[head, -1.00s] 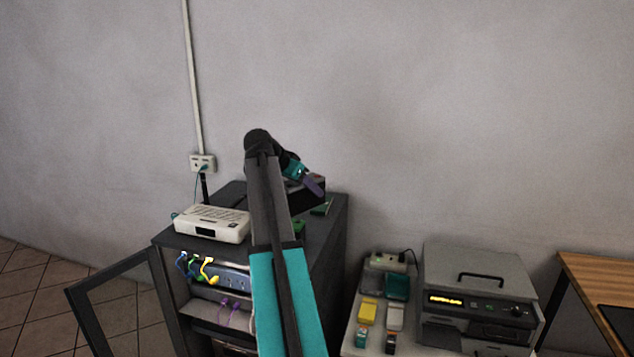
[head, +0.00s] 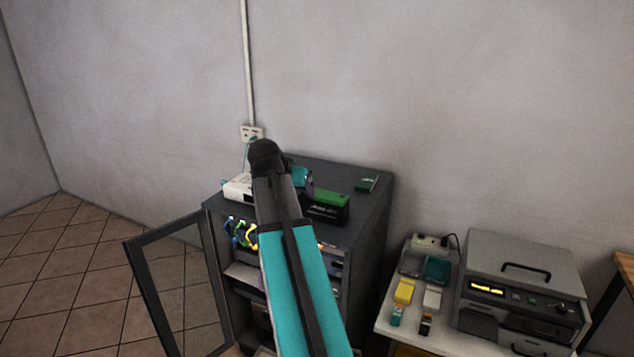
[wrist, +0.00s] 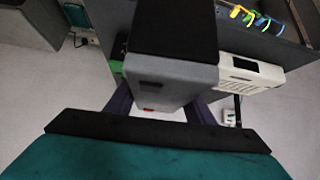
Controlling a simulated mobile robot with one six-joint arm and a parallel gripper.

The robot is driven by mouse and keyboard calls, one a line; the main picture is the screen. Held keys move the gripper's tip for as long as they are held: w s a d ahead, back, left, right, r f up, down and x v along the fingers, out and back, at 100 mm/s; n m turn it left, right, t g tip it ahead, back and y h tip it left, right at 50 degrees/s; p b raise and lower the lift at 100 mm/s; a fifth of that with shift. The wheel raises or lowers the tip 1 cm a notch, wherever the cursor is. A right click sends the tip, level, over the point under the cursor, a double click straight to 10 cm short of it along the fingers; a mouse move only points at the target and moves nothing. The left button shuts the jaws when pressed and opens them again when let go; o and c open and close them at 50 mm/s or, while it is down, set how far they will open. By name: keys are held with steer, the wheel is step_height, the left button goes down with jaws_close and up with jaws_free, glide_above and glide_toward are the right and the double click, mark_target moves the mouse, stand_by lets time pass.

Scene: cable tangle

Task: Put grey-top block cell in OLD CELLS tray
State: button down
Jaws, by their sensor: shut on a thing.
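In the wrist view, the grey-top block cell (wrist: 172,84) has a grey face with a small red mark and a black side. My gripper (wrist: 163,98) has its purple fingers on both sides of this block and is shut on it. In the head view, my arm hides the block and most of the gripper. Two small trays lie at the back of the side table: a grey one (head: 411,265) and a teal one (head: 437,270). I cannot read any OLD CELLS label on them.
A green-top black block (head: 328,203) and a small green piece (head: 367,183) are on the dark cabinet (head: 370,225), beside a white router (head: 238,187). The cabinet's glass door (head: 175,285) stands open. A grey machine (head: 525,280) stands right of the trays.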

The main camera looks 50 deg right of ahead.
steer(key=w+a+f+n+t+y, duration=0.2)
steer(key=w+a+f+n, duration=0.1)
steer(key=a, duration=0.9)
steer(key=w+a+f+n+t+y, duration=0.2)
steer(key=w+a+n, duration=0.4)
steer(key=a, duration=0.7)
steer(key=w+a+f+n+t+y, duration=0.1)
steer(key=w+a+f+n+y, duration=0.3)
steer(key=a, duration=0.9)
steer(key=shift+w+a+f+n+t, duration=0.2)
steer(key=shift+w+f+n+t, duration=0.25)
steer(key=shift+w, duration=0.45)
steer(key=shift+a, duration=0.15)
